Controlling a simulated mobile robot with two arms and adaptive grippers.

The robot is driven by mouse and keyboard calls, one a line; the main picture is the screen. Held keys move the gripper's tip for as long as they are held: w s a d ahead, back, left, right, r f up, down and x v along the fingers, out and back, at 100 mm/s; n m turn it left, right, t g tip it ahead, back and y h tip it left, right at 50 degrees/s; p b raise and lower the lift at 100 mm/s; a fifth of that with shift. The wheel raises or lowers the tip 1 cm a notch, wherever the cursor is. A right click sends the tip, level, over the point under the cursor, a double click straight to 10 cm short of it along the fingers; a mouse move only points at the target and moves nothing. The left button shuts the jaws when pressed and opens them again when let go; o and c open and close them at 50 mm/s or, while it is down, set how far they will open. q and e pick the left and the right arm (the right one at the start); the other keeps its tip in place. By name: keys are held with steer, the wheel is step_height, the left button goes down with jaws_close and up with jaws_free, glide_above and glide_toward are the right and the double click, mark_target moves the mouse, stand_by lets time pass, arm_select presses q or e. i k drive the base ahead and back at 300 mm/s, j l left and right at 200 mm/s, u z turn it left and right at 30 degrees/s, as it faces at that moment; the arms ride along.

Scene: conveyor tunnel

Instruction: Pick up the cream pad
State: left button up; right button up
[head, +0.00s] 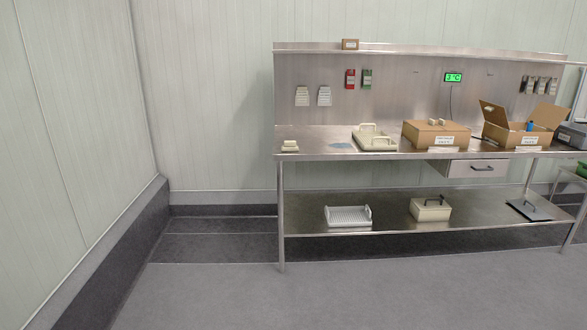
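A small cream block-like thing (289,146), which may be the cream pad, sits at the left end of the steel table's top (315,143). It is too small to tell its exact shape. To its right, a flat blue-grey piece (341,146) lies on the top. Further right is a cream tray-like item (375,145) with raised cream parts on it. Neither of my grippers is in view.
A closed cardboard box (436,136) and an open one (517,133) stand further right on the table. The lower shelf (385,224) holds a white basket (348,217) and a cream case (430,210). The grey floor in front (350,290) is clear.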

mark_target(290, 146)
steer(key=i+j+z, duration=0.1)
steer(key=i, duration=2)
